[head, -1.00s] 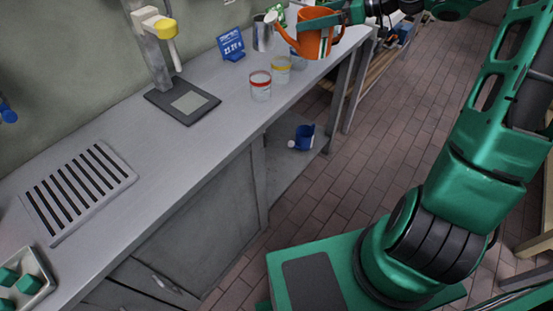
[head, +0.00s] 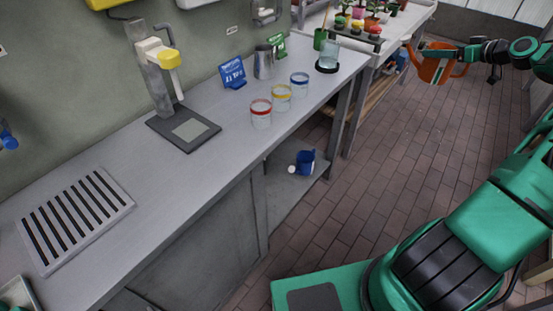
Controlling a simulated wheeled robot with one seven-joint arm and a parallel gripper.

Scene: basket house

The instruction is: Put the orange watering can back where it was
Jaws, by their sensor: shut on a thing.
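The orange watering can (head: 432,68) is held in the air at the upper right of the head view, over the brick floor and to the right of the counters. Its spout points left and it looks roughly upright. My gripper (head: 455,54) is shut on the can from its right side; the fingertips are partly hidden against the can.
The grey counter (head: 120,225) holds three glass jars with red (head: 261,114), yellow (head: 281,97) and blue (head: 299,85) bands, a metal cup (head: 263,62) and a slotted rack (head: 75,218). A blue can (head: 304,161) sits on the lower shelf. A plant table (head: 410,25) stands behind. The floor is clear.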

